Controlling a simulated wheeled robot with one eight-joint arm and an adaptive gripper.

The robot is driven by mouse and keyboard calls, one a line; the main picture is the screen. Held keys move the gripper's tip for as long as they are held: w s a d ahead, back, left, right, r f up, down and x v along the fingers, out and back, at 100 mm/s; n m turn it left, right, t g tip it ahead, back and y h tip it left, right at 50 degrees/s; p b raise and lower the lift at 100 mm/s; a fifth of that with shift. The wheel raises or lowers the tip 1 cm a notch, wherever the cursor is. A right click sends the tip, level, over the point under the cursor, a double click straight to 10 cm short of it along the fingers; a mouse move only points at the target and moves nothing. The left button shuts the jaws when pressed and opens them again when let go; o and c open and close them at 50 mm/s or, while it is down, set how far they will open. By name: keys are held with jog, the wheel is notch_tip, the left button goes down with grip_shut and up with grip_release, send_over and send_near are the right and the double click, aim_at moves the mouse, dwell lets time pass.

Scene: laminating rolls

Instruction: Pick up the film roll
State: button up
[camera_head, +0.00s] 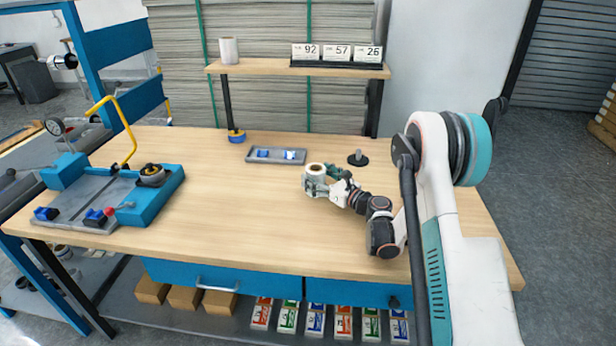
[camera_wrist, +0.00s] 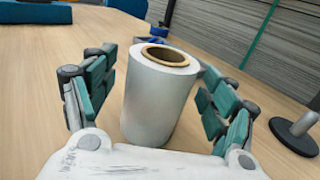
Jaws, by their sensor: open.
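The film roll (camera_wrist: 160,97) is a whitish cylinder with a brown cardboard core, standing upright on the wooden table. In the wrist view it stands between the two open fingers of my gripper (camera_wrist: 158,95), with gaps to the fingers on both sides. In the head view the film roll (camera_head: 314,172) shows its top and core near the table's middle, and my gripper (camera_head: 322,180) is around it at table height. The roll's lower part is partly hidden by my gripper there.
A dark round base with a peg (camera_head: 358,158) stands behind and right of the roll. A grey tray (camera_head: 250,159) with small blue and white items lies behind it. A blue fixture (camera_head: 150,195) is at left. Another white roll (camera_head: 229,50) stands on the shelf (camera_head: 270,67). Table left of the roll is clear.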

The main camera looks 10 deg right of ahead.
jog(key=shift+w+a, duration=0.35)
jog(key=shift+w, duration=0.2)
jog(key=shift+s+r, duration=0.1)
jog(key=shift+c, duration=0.3)
jog(key=c, duration=1.2)
jog(key=shift+r, duration=0.1)
jog(key=shift+c, duration=0.2)
